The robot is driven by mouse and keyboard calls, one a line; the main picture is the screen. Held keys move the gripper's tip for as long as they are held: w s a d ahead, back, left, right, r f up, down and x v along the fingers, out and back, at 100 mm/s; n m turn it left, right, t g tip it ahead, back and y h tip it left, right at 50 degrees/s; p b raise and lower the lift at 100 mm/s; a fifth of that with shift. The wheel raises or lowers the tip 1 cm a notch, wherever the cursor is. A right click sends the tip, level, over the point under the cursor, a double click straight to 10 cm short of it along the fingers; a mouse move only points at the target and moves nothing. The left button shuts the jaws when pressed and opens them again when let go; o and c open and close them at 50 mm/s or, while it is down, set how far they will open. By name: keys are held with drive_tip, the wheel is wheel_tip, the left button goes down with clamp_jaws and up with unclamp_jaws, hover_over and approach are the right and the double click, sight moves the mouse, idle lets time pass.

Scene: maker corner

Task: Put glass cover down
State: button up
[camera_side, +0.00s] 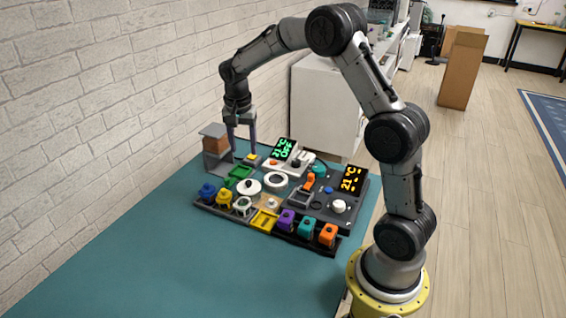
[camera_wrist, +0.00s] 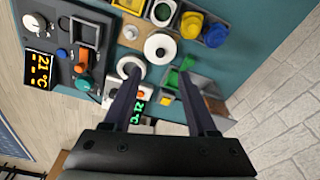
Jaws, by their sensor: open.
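No clear glass pane stands out in either view. A grey square frame (camera_side: 300,198) on the dark control panel may be the cover; it also shows in the wrist view (camera_wrist: 84,34). I cannot tell whether it holds glass or how far it is tilted. My gripper (camera_side: 242,151) is well to the left of and behind that frame, at the back of the table. Its two fingers point down, apart, with nothing visible held between them. In the wrist view, the open fingers (camera_wrist: 160,75) reach toward the white ring and green part.
A grey stand with a brown block (camera_side: 215,144) is close left of my gripper. A white knob (camera_side: 249,187), a white ring (camera_side: 275,179) and a green-lit display (camera_side: 284,149) are nearby. Coloured blocks line the front. The teal table (camera_side: 150,265) is clear at front left.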

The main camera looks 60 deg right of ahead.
drive_tip(key=s+a+r+n+t, duration=0.2)
drive_tip(key=s+a+r+n, duration=0.3)
drive_tip(key=s+a+r, duration=0.3)
drive_tip(key=s+a+n+t, duration=0.1)
drive_tip(key=s+a+n, duration=0.1)
drive_tip(key=s, duration=0.4)
drive_tip(key=s+a+r+n+t+y, duration=0.1)
drive_tip(key=s+a+n, duration=0.2)
drive_tip(key=s, duration=0.4)
drive_tip(key=s+a+r+n+t, duration=0.1)
drive_tip(key=s+a+n, duration=0.2)
drive_tip(key=s, duration=0.4)
drive_tip(key=shift+r+n, duration=0.25)
drive_tip(key=shift+n, duration=0.55)
